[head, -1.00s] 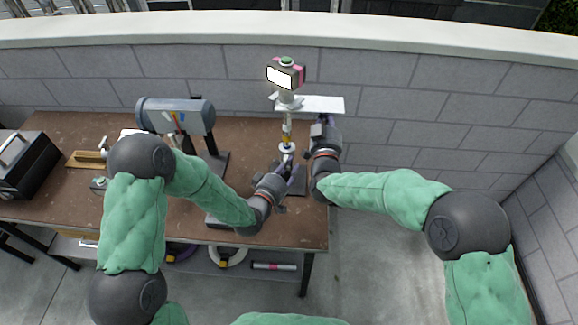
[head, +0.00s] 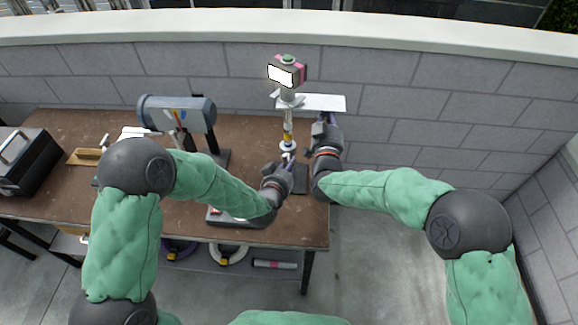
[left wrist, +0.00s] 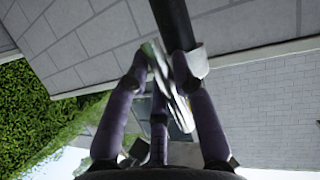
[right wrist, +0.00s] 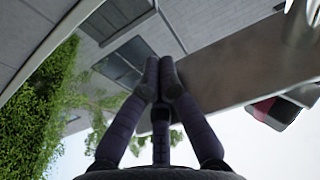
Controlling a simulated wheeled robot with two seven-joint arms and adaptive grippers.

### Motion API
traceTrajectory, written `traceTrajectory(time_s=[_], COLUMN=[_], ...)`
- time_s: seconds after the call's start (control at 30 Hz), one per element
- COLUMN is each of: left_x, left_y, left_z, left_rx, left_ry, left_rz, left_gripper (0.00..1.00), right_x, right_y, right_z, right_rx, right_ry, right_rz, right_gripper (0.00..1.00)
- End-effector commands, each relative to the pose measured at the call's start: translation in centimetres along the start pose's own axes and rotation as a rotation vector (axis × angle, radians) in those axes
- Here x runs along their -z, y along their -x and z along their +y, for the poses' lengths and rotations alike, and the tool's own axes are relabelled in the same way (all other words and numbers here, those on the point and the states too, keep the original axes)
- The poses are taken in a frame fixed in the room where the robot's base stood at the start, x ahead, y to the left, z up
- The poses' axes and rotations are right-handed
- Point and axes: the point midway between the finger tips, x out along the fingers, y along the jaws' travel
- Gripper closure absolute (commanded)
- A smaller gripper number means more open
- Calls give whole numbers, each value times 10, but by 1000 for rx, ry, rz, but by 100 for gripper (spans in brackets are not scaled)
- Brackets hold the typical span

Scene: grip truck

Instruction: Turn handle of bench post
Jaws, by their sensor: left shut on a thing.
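The bench post (head: 288,133) stands upright near the bench's right end, with a grey and pink box with a lit screen (head: 282,75) on top and a white plate (head: 322,103) below the box. My left gripper (head: 288,163) is at the lower part of the post. In the left wrist view its fingers (left wrist: 165,62) close around a dark bar with a pale end (left wrist: 176,25), which looks like the handle. The fingers hide part of it. My right gripper (head: 325,119) is beside the post, just under the plate. In the right wrist view its fingertips (right wrist: 160,68) meet with nothing visible between them.
The brown bench (head: 75,128) stands against a grey block wall (head: 430,85). A grey cylinder device (head: 178,112) stands left of the post, and a black toolbox (head: 25,160) is at the far left. Rings and a tube (head: 275,265) lie on the lower shelf.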

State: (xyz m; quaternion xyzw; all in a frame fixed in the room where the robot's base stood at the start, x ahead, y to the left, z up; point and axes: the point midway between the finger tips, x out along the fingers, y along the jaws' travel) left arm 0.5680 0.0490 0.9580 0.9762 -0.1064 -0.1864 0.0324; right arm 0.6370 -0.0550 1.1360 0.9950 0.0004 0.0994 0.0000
Motion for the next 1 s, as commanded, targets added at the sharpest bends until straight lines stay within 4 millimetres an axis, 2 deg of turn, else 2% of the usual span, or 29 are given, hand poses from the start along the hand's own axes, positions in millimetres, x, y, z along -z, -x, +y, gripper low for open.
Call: traceTrajectory(time_s=[0.03, 0.6, 0.63, 0.7, 1.0], left_x=[-11, -12, -12, -11, -4], left_y=[2, 2, 2, 2, 1], left_z=[0, -1, -1, -1, -1], left_rx=[3, 14, 14, 14, 14], left_ry=[-7, -30, -30, -30, -32], left_rz=[-25, -34, -34, -32, -18], left_gripper=[100, 100, 67, 53, 53], right_x=[4, 4, 4, 4, 4], right_y=[-2, -2, -2, -2, -2], right_z=[1, 2, 2, 2, 1], right_rx=[-4, -4, -4, -4, -3], right_ry=[-2, -2, -2, -2, -1], right_rz=[8, 8, 8, 8, 8], right_gripper=[100, 100, 100, 100, 100])
